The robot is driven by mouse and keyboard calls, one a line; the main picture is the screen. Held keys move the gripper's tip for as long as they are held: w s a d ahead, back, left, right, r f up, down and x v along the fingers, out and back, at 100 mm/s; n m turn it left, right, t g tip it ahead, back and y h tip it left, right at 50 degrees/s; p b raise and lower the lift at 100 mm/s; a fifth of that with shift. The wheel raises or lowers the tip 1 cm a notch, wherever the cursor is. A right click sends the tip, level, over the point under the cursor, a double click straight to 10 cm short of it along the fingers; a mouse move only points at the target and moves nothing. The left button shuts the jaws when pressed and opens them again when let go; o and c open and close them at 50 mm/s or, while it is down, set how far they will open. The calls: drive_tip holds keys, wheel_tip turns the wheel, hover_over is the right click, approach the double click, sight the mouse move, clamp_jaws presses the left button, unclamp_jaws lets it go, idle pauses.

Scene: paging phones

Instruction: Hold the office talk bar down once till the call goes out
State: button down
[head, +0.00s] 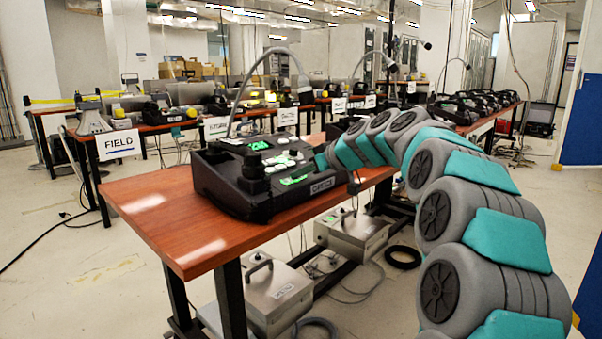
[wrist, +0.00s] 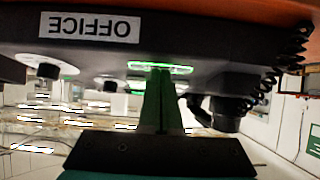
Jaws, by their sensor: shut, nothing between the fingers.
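The dark office console (head: 230,185) stands on the near end of the wooden table, with an OFFICE label (head: 322,185) on its front edge. A green-lit bar (head: 295,179), which looks like the talk bar, lies near that edge. The wrist view is upside down and shows the OFFICE label (wrist: 90,27) and the green-lit bar (wrist: 135,64). My gripper (wrist: 161,72) is shut and empty. Its fingertips overlap the middle of the lit bar in the wrist view; I cannot tell whether they touch it. In the head view my fingers are too small to make out.
A gooseneck microphone (head: 262,62) arches over the console. A coiled cord (wrist: 285,60) hangs at its side. The table's left part (head: 165,205) is bare. Metal boxes (head: 280,290) stand beneath. Other desks carry consoles, one with a FIELD sign (head: 118,145).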

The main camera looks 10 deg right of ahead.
drive_tip(key=shift+s+a+f+g, duration=0.1)
drive_tip(key=shift+a+f+g, duration=0.05)
drive_tip(key=shift+f, duration=0.45)
drive_tip(key=shift+a+f+g, duration=0.15)
drive_tip(key=shift+f, duration=0.45)
drive_tip(key=shift+r, duration=0.1)
drive_tip(key=s+d+r, duration=0.6)
drive_tip(key=s+r, duration=0.1)
drive_tip(key=r, duration=0.4)
drive_tip(key=shift+s+d, duration=0.15)
drive_tip(key=shift+s, duration=0.15)
idle(0.5)
